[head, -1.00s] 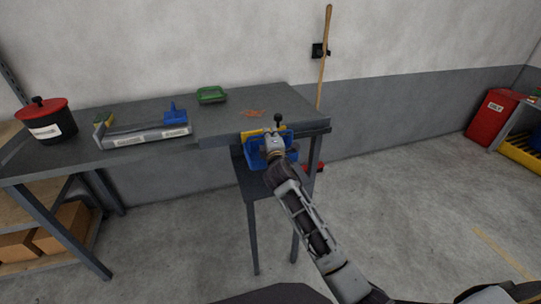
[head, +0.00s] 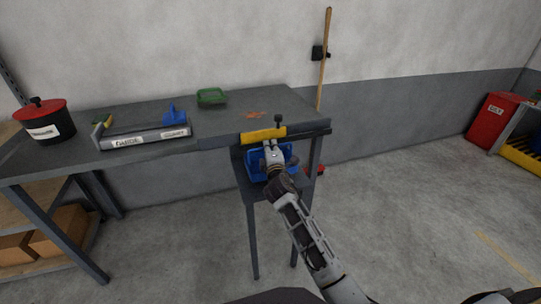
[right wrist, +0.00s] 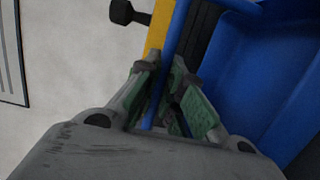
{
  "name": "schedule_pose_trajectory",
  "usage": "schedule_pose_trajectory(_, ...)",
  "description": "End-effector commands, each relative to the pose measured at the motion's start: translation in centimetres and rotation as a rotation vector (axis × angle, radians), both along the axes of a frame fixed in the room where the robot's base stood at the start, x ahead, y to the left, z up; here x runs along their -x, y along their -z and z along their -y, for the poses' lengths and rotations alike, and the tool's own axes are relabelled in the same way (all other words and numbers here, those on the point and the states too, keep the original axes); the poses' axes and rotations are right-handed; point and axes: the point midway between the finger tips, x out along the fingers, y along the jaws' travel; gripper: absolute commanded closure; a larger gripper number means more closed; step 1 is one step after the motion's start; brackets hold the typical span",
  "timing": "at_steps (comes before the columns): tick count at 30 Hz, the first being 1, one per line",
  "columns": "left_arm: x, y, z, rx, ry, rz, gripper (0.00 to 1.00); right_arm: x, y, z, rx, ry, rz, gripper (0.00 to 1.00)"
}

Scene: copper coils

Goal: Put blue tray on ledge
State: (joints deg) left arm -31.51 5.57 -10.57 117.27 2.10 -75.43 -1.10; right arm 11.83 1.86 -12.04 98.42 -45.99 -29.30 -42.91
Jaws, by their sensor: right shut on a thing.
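The blue tray (head: 255,168) is below the front edge of the grey workbench, over the small grey ledge (head: 246,187). Its blue wall fills the right of the right wrist view (right wrist: 262,75). My right gripper (head: 272,152) is shut on the tray's rim, with its green-padded fingers (right wrist: 168,88) on either side of the thin blue wall. The gripper and forearm hide part of the tray and ledge. I cannot tell whether the tray's underside touches the ledge. My left gripper is out of view.
A yellow bar with a black knob (head: 262,134) runs along the bench edge right above the tray. Open floor lies to the right.

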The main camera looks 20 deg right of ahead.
Motion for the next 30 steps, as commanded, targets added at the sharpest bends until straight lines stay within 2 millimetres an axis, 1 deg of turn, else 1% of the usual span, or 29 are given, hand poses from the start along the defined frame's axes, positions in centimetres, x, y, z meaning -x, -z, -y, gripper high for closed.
schedule_pose_trajectory(1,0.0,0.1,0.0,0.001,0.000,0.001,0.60,0.0,0.8,0.0,0.000,0.000,-0.001,1.00)
schedule_pose_trajectory(3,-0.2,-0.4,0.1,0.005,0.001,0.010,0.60,0.0,1.6,0.0,0.001,0.000,-0.001,1.00)
schedule_pose_trajectory(6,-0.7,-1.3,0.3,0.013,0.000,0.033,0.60,0.0,2.5,0.0,0.000,0.001,-0.001,1.00)
schedule_pose_trajectory(9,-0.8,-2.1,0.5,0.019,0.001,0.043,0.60,0.0,3.0,0.0,0.000,0.000,0.001,1.00)
schedule_pose_trajectory(12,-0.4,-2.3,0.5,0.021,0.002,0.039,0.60,0.0,3.1,0.0,0.000,0.000,0.001,1.00)
schedule_pose_trajectory(16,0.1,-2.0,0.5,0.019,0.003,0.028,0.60,0.0,3.1,0.0,0.000,0.000,0.001,1.00)
schedule_pose_trajectory(24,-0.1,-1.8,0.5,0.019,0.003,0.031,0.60,0.0,3.4,0.0,0.001,0.000,0.001,1.00)
schedule_pose_trajectory(25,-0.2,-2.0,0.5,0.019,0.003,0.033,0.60,0.0,3.5,0.0,0.001,0.000,0.000,0.88)
schedule_pose_trajectory(29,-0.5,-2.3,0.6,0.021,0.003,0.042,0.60,0.0,3.4,0.0,0.001,0.000,0.000,0.72)
schedule_pose_trajectory(30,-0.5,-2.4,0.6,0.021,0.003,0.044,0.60,0.0,3.4,0.0,0.001,0.000,0.000,0.69)
